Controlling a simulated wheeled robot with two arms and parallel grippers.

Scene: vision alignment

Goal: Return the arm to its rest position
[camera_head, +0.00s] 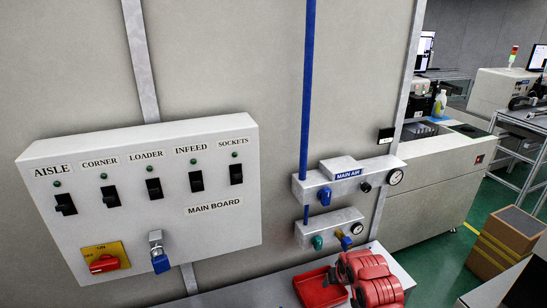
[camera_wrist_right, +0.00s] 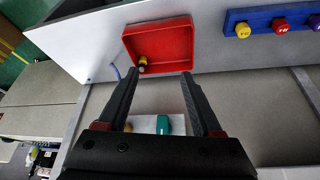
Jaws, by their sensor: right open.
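My right gripper (camera_wrist_right: 158,76) shows in the wrist view with its two dark fingers spread apart and nothing between them. Beyond the fingertips is a shallow red tray (camera_wrist_right: 178,22) on a pale shelf. A small dark and brass-coloured item (camera_wrist_right: 142,66) lies in the tray. In the head view, red and dark parts of my right arm (camera_head: 370,279) cover the right side of the tray (camera_head: 311,290); the fingertips are not clear there. My left arm and gripper are not in view.
The MAIN BOARD panel (camera_head: 220,227) has several black switches, a red rotary handle (camera_head: 104,264) and a blue padlock (camera_head: 160,263). Right of it are the MAIN AIR unit (camera_head: 345,181) and a lower teal knob (camera_head: 317,242). A blue rack (camera_wrist_right: 262,22) holds coloured items.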

